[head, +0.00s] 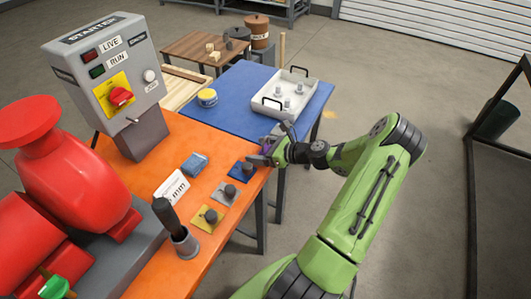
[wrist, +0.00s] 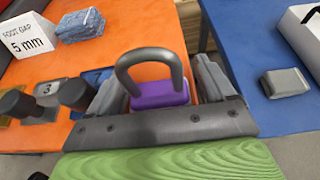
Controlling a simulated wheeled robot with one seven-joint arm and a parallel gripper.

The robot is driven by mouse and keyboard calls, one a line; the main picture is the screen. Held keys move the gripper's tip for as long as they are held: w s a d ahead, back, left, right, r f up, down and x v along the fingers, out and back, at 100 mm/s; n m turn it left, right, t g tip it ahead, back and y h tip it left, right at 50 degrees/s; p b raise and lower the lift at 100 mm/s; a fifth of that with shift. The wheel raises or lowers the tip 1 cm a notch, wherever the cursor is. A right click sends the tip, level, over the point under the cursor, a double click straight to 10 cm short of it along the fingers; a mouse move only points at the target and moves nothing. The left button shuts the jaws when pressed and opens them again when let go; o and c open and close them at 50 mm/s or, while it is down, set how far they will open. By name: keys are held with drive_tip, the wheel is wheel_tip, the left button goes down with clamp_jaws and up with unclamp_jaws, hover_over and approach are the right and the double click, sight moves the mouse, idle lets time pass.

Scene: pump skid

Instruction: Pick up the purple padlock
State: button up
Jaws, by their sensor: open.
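The purple padlock (wrist: 160,95) has a dark grey shackle that stands up toward the camera in the wrist view. It sits on the orange bench top near its edge, between the two fingers of my gripper (wrist: 158,92). The fingers are open, one on each side of the purple body; I cannot tell whether either touches it. In the head view my gripper (head: 262,157) is low at the right edge of the orange bench, and only a little purple of the padlock (head: 267,148) shows beside it.
Blue, grey and yellow plates with dark knobs (head: 242,168) lie left of my gripper. A blue cloth-like block (head: 195,165) and the "5 mm" sign (head: 171,188) are farther left. The blue table (head: 235,85) behind holds a white tray (head: 267,107) and a yellow tin (head: 208,98).

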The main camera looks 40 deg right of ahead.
drive_tip(key=c, duration=1.1)
wheel_tip(320, 180, up, 10)
drive_tip(key=p, duration=0.3)
drive_tip(key=shift+r, duration=0.1)
drive_tip(key=shift+c, duration=0.2)
